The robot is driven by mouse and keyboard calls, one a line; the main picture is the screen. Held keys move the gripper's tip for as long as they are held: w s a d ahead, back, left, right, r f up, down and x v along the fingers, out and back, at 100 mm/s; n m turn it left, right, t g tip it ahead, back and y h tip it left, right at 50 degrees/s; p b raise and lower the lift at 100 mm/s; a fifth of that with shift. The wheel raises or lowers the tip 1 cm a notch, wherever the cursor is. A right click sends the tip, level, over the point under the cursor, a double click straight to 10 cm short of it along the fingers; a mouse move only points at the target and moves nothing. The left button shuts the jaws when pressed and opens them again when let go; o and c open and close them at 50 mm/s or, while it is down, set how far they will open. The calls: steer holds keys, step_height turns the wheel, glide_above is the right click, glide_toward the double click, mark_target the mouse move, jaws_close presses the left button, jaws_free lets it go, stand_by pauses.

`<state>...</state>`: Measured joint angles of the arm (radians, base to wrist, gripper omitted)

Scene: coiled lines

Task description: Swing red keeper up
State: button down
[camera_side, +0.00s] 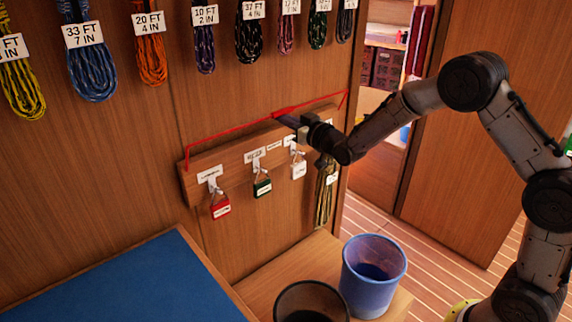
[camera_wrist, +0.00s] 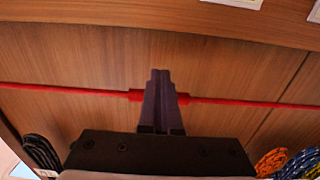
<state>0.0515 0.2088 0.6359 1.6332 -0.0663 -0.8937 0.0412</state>
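The red keeper (camera_side: 230,131) is a thin red bar with bent ends and a thicker middle sleeve. It stands above the top edge of a wooden board (camera_side: 229,164) on the wall. In the wrist view the keeper (camera_wrist: 75,91) runs level across the picture. My gripper (camera_side: 284,118) is at the sleeve. Its dark fingers (camera_wrist: 160,73) are together and cross in front of the sleeve, hiding its middle; I cannot tell whether they touch it.
Coiled lines with length tags, such as a blue coil (camera_side: 92,75), hang above. Another coil (camera_side: 325,195) hangs at the board's right end. A blue bin (camera_side: 374,280) and a dark bin (camera_side: 312,292) stand below. A blue surface (camera_side: 140,285) is at lower left.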

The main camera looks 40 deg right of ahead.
steer(key=shift+r, duration=0.85)
steer(key=s+f, duration=0.3)
steer(key=s, duration=0.8)
stand_by(0.5)
